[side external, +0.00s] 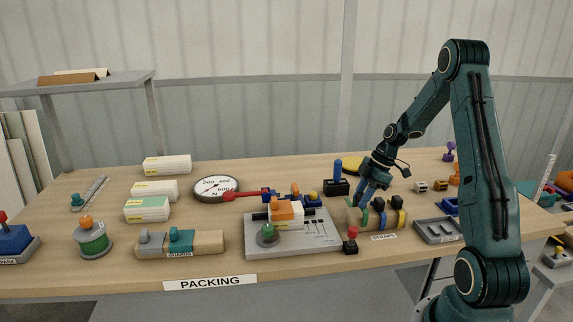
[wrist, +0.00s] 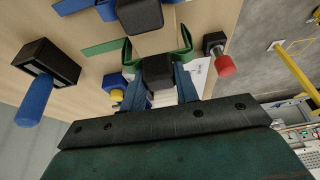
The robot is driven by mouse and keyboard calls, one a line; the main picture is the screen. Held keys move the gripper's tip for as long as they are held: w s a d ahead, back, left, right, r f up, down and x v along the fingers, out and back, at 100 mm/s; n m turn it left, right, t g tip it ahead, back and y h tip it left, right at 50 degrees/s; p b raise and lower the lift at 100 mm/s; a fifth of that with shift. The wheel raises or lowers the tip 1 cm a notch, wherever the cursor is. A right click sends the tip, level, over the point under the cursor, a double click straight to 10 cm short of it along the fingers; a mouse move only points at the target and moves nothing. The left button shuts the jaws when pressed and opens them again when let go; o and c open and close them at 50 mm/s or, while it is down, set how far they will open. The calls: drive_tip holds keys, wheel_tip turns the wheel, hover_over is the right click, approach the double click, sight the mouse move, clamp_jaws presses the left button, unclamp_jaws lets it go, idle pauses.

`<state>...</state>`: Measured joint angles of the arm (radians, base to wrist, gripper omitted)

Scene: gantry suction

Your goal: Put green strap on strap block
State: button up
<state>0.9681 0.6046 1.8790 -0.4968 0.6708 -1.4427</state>
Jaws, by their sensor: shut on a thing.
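The strap block (side external: 352,218) is a light wooden block behind the STRAPS label, right of centre in the side view; its wood shows in the wrist view (wrist: 155,43). The green strap (side external: 364,219) is at the block's left end, with its green band (wrist: 186,52) beside the wood in the wrist view. My gripper (side external: 363,203) points down there, shut on the strap's black buckle (wrist: 158,72), between its blue fingers. Whether the strap touches the block is unclear.
A red-knobbed black piece (side external: 351,244) stands just in front of the block's left end. A grey fixture plate (side external: 290,246) lies left, a blue-handled black block (side external: 337,184) behind, and a grey tray (side external: 438,231) right.

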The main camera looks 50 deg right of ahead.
drive_tip(key=shift+f, duration=1.05)
drive_tip(key=o, duration=1.1)
drive_tip(key=shift+r, duration=0.1)
drive_tip(key=v, duration=1.3)
drive_tip(key=shift+s+d+r, duration=0.1)
drive_tip(key=shift+r, duration=0.2)
